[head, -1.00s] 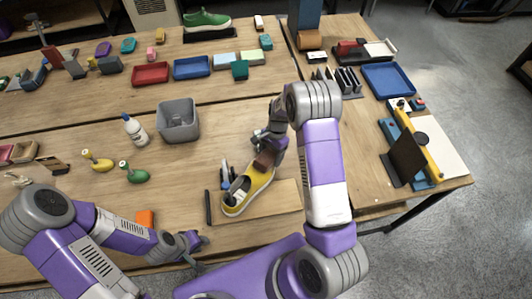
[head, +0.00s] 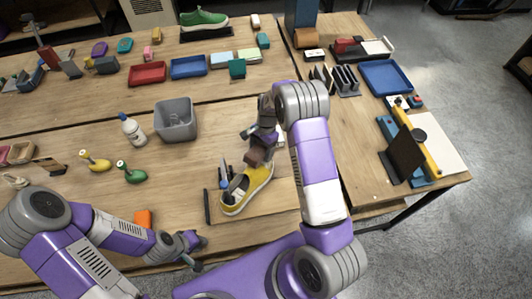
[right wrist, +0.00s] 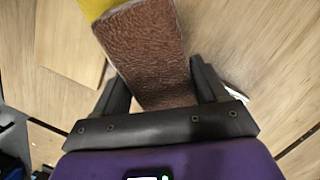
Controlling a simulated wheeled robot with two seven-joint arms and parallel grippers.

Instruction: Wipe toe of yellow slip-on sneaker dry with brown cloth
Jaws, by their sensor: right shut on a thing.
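The yellow slip-on sneaker (head: 238,203) with a white sole lies on a wooden board (head: 275,205) in front of me, its toe toward the back right. My right gripper (head: 257,148) is above the toe, shut on the brown cloth (head: 256,158). In the right wrist view the brown cloth (right wrist: 152,50) sits between the two dark fingers, and a strip of the yellow sneaker (right wrist: 97,8) shows beyond it. I cannot tell whether cloth and toe touch. My left gripper (head: 193,250) is low at the front left, away from the sneaker; its fingers are too small to judge.
A dark holder (head: 225,178) stands close to the sneaker's left, with a dark bar (head: 207,206) beside the board. A grey bin (head: 176,120) and white bottle (head: 133,130) stand behind to the left. An orange block (head: 143,219) lies near my left arm.

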